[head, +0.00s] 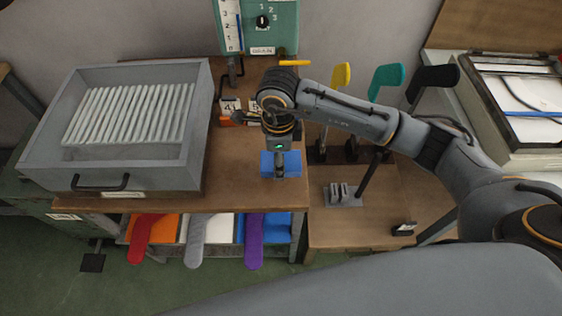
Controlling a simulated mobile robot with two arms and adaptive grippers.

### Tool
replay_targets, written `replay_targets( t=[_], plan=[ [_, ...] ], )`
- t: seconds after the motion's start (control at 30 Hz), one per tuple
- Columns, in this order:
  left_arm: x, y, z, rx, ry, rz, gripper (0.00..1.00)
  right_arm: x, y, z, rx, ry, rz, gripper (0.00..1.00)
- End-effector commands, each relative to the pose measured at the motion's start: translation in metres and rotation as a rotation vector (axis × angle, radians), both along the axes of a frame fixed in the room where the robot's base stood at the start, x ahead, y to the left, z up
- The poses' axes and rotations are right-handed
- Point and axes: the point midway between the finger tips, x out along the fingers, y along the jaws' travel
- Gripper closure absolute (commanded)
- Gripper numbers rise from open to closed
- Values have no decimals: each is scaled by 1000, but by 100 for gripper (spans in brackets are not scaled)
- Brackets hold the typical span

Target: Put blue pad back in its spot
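The blue pad (267,164) shows near the front of the brown tabletop, on both sides of my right gripper. My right gripper (280,177) points down at its middle and hides part of it. The fingers are seen nearly edge-on, so I cannot tell whether they are open or shut on the pad, or whether the pad touches the tabletop. Another blue surface (279,228) shows in the shelf under the tabletop, beside the purple sock shape (254,240). My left gripper is not in view.
A grey ribbed tray (62,165) fills the tabletop's left. Number cards (231,106) stand behind the pad. Yellow (341,77), teal (386,77) and black (433,77) foot forms stand right. Red (142,236) and grey (195,242) shapes hang below. The tabletop left of the pad is clear.

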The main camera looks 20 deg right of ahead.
Motion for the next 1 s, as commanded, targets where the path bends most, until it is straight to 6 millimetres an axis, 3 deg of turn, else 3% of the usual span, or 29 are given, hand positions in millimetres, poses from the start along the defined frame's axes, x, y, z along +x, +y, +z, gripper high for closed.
replay_targets(
  t=[0.4,0.8,0.83,0.93,1.0],
  plan=[
    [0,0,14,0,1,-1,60,8,-8,-41,2,2,0,69],
    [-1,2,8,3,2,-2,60,9,-8,-49,1,0,1,69],
    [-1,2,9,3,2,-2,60,9,-8,-49,2,-1,1,38],
    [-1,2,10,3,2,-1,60,9,-8,-48,1,0,1,17],
    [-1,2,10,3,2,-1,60,9,-8,-48,1,0,1,17]
  ],
)
